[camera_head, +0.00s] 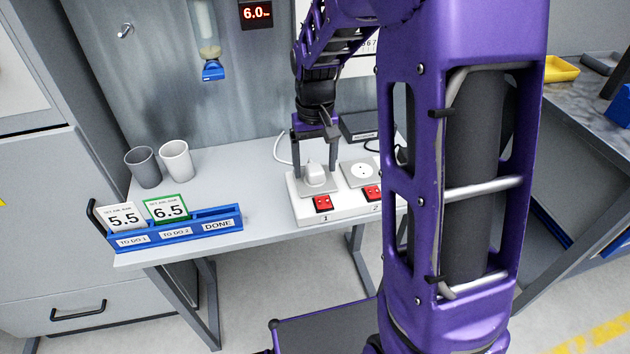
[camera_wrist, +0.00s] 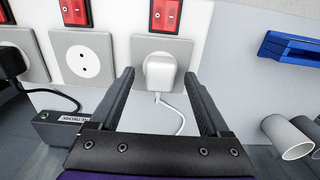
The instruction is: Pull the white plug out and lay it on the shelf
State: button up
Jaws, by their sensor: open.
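The white plug (camera_head: 316,174) sits in socket 1, at the left end of the white power strip (camera_head: 290,206) on the grey shelf (camera_head: 252,172). In the wrist view the white plug (camera_wrist: 160,72) stands out from its grey socket plate, and its white cord drops from it. My gripper (camera_head: 315,172) is over socket 1 with its fingers pointing down, one on each side of the plug. In the wrist view my gripper (camera_wrist: 161,75) is open, with a visible gap between each finger and the plug.
Socket 2 (camera_wrist: 83,62) beside the plug is empty; a black plug (camera_wrist: 12,62) sits beyond it. Red switches (camera_head: 323,203) line the strip's front. A dark box (camera_head: 360,126) lies behind. A blue card holder (camera_head: 180,233) and two cups (camera_head: 176,160) stand at left; shelf between is clear.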

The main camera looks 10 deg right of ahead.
aim_at(315, 168)
jog(key=shift+f, duration=0.65)
dwell(0.9)
grip_shut()
jog(key=shift+r+p, duration=0.2)
jog(key=shift+p, duration=0.15)
jog(key=shift+r+p, duration=2.35)
jog(key=shift+r, duration=0.5)
